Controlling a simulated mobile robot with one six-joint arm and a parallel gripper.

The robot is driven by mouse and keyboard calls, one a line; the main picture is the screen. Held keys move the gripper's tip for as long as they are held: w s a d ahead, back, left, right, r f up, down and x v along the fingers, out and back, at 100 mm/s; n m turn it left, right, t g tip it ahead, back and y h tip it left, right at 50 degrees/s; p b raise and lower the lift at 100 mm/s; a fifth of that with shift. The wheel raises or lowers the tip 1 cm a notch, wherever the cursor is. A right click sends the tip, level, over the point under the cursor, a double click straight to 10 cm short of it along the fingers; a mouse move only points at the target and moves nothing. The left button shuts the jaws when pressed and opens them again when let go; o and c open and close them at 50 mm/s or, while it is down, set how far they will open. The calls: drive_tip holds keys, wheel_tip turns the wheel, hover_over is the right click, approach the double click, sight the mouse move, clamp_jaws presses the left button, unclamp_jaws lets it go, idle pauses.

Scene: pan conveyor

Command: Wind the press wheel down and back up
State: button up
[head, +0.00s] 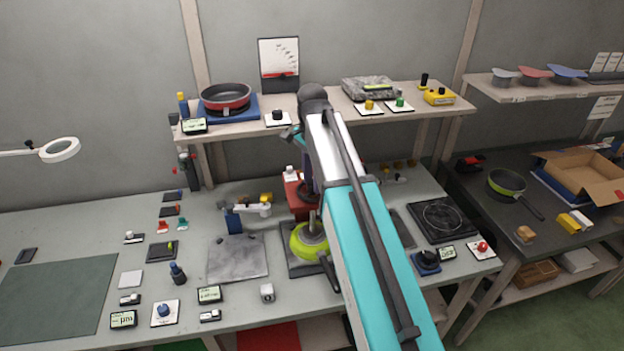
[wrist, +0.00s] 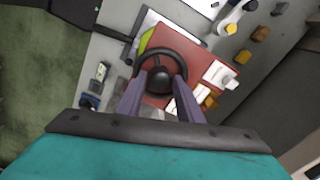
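The press is a red block (head: 293,190) on the bench, partly hidden behind my arm in the head view. In the wrist view its red top (wrist: 195,50) lies under a black press wheel (wrist: 180,59) with a round dark hub (wrist: 158,82). A lime-green pan (head: 306,242) with a dark handle sits on a plate under the press. My gripper (wrist: 160,77) points down at the wheel, with its two purple fingers apart and the hub between their tips. I cannot tell whether the fingertips touch the hub.
A blue and white device (head: 234,220) stands left of the press beside a grey slab (head: 238,258). A hob (head: 442,220) lies to the right. A shelf (head: 330,105) behind carries a red pan (head: 226,97). Several small items lie around the bench front.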

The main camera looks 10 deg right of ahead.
sight(312, 182)
drive_tip(key=shift+o, duration=0.9)
drive_tip(key=shift+r, duration=0.15)
wheel_tip(312, 182, up, 14)
drive_tip(key=shift+f+b, duration=0.25)
drive_tip(key=shift+b, duration=0.15)
drive_tip(key=shift+w, duration=0.1)
idle(0.6)
